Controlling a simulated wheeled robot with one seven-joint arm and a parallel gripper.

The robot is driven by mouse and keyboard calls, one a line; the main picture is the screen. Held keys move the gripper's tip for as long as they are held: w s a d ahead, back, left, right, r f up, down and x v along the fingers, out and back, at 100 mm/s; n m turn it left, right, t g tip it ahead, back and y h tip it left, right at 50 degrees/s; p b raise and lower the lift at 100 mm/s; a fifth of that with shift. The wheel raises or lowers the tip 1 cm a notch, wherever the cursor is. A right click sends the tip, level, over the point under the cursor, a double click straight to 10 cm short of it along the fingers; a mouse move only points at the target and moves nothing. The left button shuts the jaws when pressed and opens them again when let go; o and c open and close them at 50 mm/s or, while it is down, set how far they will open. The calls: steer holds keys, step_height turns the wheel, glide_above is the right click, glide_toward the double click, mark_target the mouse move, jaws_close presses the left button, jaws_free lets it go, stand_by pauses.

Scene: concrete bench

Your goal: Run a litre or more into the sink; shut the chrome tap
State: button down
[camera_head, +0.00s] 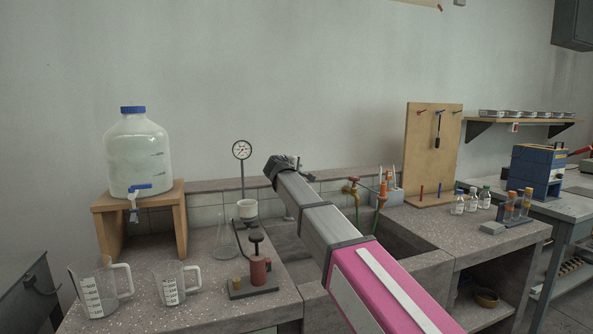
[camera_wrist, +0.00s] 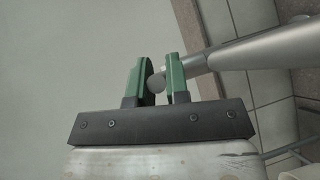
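The chrome tap (camera_wrist: 262,47) shows in the wrist view as a thick grey pipe coming in from the right, with a small round knob (camera_wrist: 157,83) at its lever end. My gripper (camera_wrist: 160,75) has green fingers close together, one on each side of the knob, which fills the gap between them. In the head view my gripper (camera_head: 281,166) is over the back of the sink, and my arm hides most of the tap. The sink (camera_head: 400,240) is partly hidden behind my arm. Running water is not visible in either view.
A large bottle (camera_head: 138,155) stands on a wooden stand (camera_head: 181,222). Two measuring jugs, one at the front left (camera_head: 98,290), a flask (camera_head: 224,243) and a red hand pump (camera_head: 258,270) are left of the sink. A brass tap (camera_head: 352,190) stands right of my arm.

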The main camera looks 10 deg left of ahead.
steer(key=shift+r, duration=0.15)
steer(key=shift+w+a+r+n+g+h, duration=0.15)
steer(key=shift+w+r+n+g, duration=0.2)
steer(key=shift+r+g, duration=0.3)
steer(key=shift+w+a+r+n+g+h, duration=0.1)
steer(key=shift+a+r+n+g+h, duration=0.05)
steer(key=shift+r+n+g, duration=0.4)
steer(key=shift+w+a+r+n+g+h, duration=0.25)
steer(key=shift+w+r+n+g, duration=0.15)
steer(key=shift+r+g, duration=0.3)
steer(key=shift+w+a+r+n+g+h, duration=0.2)
steer(key=shift+w+r+n+g+h, duration=0.15)
steer(key=shift+r+g, duration=0.3)
steer(key=shift+s, duration=0.1)
steer(key=c, duration=1.1)
jaws_free()
steer(key=v, duration=1)
steer(key=shift+s+r, duration=0.25)
